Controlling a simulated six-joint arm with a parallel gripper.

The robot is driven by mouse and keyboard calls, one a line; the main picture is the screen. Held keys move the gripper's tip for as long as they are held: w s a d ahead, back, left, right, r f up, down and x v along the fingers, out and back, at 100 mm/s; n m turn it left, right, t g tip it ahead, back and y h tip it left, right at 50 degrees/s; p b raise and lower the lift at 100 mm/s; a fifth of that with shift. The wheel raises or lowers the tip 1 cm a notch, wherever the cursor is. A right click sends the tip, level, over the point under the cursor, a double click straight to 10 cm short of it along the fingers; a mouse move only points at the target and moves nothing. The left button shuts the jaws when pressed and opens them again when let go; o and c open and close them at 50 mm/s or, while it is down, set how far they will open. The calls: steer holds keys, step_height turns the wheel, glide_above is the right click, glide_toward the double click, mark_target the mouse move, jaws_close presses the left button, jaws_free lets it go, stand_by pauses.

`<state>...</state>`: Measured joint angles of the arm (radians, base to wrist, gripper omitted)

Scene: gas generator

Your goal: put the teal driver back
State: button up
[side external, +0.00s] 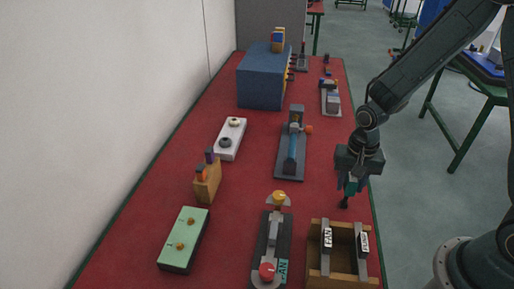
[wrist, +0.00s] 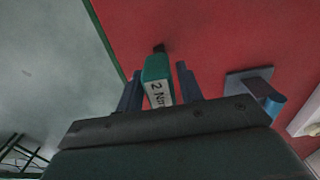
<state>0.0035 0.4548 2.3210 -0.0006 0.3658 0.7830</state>
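The teal driver (wrist: 155,80) is between the two fingers of my gripper (wrist: 160,88) in the wrist view, with a white label reading "2 N…" on its handle. The fingers appear closed on its sides. In the side view my gripper (side external: 352,180) hangs near the table's right edge, with the driver's teal handle (side external: 351,186) and dark tip pointing down. Whether the tip touches the table is not clear. A tan wooden block (side external: 207,184) at the left holds an orange-topped driver (side external: 201,173) and a purple-topped driver (side external: 210,156).
A grey fixture with a red knob (side external: 270,245), a green box (side external: 184,240), a white unit (side external: 230,139), a blue-cylinder fixture (side external: 291,150) and a blue box (side external: 262,82) stand on the red table (side external: 140,210).

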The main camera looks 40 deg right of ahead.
steer(key=shift+o, duration=0.7)
steer(key=shift+r, duration=0.2)
step_height(320, 180, up, 10)
steer(key=shift+r, duration=1)
steer(key=shift+s+r, duration=0.1)
